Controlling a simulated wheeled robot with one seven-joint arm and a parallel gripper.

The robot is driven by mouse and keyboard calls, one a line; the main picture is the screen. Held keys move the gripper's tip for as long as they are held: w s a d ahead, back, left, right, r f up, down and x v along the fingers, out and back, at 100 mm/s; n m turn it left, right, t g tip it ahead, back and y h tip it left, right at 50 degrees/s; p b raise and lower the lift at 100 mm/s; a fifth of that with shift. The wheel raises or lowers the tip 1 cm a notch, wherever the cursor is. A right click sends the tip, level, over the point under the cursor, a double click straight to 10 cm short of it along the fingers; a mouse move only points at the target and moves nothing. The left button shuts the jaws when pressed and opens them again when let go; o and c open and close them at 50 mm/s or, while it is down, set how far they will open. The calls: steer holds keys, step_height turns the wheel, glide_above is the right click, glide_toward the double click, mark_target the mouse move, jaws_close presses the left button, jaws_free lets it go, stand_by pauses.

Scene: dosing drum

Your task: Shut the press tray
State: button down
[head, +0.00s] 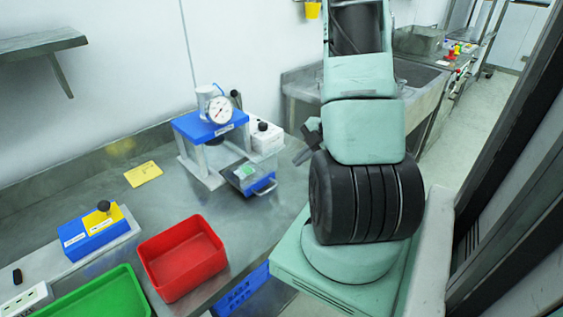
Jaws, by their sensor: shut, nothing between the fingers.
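The press (208,127) stands on the steel counter, with a blue top plate, a round dial gauge and pale legs. Its press tray (262,188) sticks out at the front right, toward my arm. The tray has a blue front with a metal handle, and a small green item (245,172) shows in it. My gripper (299,157) is dark and partly hidden behind my arm. It looks shut and empty, up and to the right of the tray handle, apart from it in the picture.
A white box with a black knob (264,138) stands close behind the tray. A red bin (182,258), a green bin (95,296), a blue and yellow block (95,232) and a yellow card (143,174) are to the left. Bare counter lies between the press and the red bin.

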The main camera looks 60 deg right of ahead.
mark_target(270, 171)
steer(key=shift+w+a+f+p, duration=0.1)
steer(key=shift+w+f+p, duration=0.1)
steer(key=shift+w+f, duration=0.6)
steer(key=shift+w+d+f+p, duration=0.1)
steer(key=shift+w+f+p, duration=0.2)
steer(key=shift+w, duration=1)
steer(key=shift+w+a+f+p, duration=0.1)
steer(key=shift+w+f, duration=0.5)
steer(key=shift+w, duration=0.45)
steer(key=w+d+p, duration=0.3)
steer(key=w+p, duration=0.1)
steer(key=w, duration=0.8)
steer(key=shift+s+a, duration=0.1)
steer(key=shift+s, duration=0.05)
